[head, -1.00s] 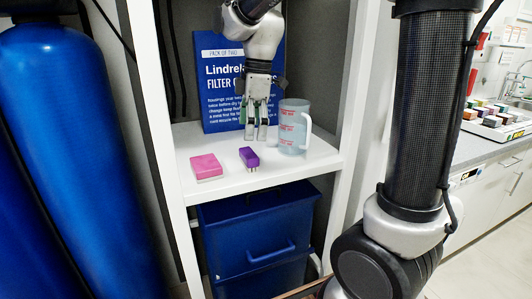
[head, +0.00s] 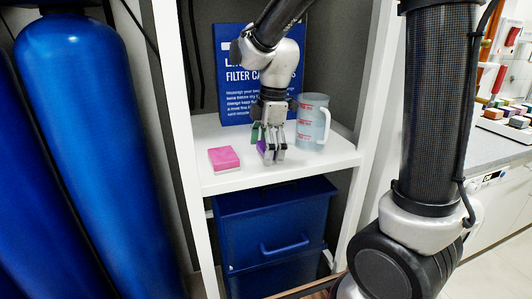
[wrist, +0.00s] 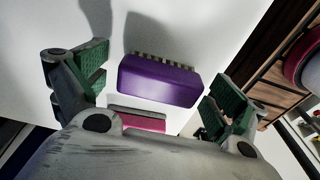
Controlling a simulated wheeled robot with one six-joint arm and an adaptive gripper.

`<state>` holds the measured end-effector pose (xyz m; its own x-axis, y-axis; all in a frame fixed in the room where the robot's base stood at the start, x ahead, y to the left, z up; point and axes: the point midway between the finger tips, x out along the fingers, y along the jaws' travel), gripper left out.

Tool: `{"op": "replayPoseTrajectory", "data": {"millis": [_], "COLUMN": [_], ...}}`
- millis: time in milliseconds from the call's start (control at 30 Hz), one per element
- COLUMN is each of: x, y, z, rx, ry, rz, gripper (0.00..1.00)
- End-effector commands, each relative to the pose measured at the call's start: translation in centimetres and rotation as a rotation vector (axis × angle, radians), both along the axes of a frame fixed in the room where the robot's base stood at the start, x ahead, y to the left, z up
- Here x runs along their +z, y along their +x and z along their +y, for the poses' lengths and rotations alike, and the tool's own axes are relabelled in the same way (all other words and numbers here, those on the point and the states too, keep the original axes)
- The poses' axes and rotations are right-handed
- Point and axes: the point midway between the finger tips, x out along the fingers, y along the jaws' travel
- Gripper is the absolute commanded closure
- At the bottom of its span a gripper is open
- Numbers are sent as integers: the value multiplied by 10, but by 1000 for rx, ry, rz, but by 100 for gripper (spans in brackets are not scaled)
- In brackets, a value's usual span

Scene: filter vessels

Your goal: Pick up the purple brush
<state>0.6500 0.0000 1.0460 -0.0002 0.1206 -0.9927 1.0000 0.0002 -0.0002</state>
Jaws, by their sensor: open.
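The purple brush (wrist: 158,82) lies on the white shelf, between the two open fingers of my gripper (wrist: 160,92) in the wrist view. Its row of pale bristles shows along the far edge there. A gap shows between the brush and each green-padded finger. In the head view my gripper (head: 268,150) points down at the shelf and partly hides the brush (head: 263,148). It holds nothing.
A pink sponge-like block (head: 224,159) lies left of the brush on the shelf (head: 240,184). A clear jug with red markings (head: 312,122) stands close on the right. A blue filter sign (head: 236,85) stands behind. Cabinet posts flank the shelf.

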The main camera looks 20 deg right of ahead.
Motion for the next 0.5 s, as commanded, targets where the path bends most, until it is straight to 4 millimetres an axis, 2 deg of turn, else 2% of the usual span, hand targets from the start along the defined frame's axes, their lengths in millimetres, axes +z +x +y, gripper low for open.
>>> {"op": "replayPoseTrajectory", "data": {"millis": [67, 300, 333, 433, 500], "x": [0, 0, 0, 0, 0], "y": [0, 0, 0, 0, 0], "z": [0, 0, 0, 0, 0], "rx": [0, 0, 0, 0, 0], "ry": [0, 0, 0, 0, 0], "rz": [0, 0, 0, 0, 0], "gripper": [5, 49, 53, 53, 57]}}
